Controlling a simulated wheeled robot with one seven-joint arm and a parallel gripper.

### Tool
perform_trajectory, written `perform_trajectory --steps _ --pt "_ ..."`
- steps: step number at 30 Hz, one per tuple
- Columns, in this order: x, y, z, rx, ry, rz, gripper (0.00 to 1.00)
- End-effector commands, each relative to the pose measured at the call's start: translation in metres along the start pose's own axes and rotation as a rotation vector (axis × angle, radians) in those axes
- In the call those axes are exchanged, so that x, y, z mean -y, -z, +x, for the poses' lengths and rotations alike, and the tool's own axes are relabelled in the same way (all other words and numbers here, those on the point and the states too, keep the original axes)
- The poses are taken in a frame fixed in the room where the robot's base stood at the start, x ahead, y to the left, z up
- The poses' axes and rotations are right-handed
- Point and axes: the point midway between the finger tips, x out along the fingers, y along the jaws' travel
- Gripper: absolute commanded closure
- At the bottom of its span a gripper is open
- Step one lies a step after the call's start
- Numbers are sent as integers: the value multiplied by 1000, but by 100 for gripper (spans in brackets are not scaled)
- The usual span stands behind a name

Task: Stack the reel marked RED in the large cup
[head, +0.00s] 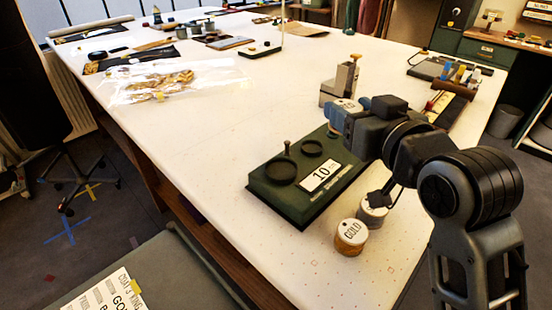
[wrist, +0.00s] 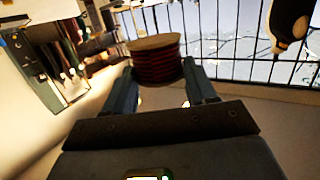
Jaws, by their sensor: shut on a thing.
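The reel of red thread (wrist: 157,66) with a tan end is between my gripper's fingertips (wrist: 160,78) in the wrist view. In the head view my gripper (head: 342,116) is shut on it above the far right of the green stand, and the reel's pale top (head: 347,104) shows. The reel's lettering is not readable. The large cup (head: 281,171), a dark round rim, is at the left of the green stand (head: 283,200). My gripper is to its right and farther back. The cup looks empty.
The GOLD reel (head: 350,238) and another pale-topped reel (head: 372,214) stand in front. A grey metal device (head: 340,84) stands behind. The table left of the stand is clear.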

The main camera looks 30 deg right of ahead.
Motion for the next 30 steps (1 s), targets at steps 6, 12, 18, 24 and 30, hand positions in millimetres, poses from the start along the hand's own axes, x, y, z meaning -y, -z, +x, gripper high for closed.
perform_trajectory --steps 6,12,18,24,30 --pt "34 -23 18 2 5 -2 75" --pt "72 -42 38 3 5 -2 75" --pt "95 -56 50 0 2 -1 75" --pt "100 -70 54 3 0 -2 75" --pt "99 -96 58 2 0 -1 75"
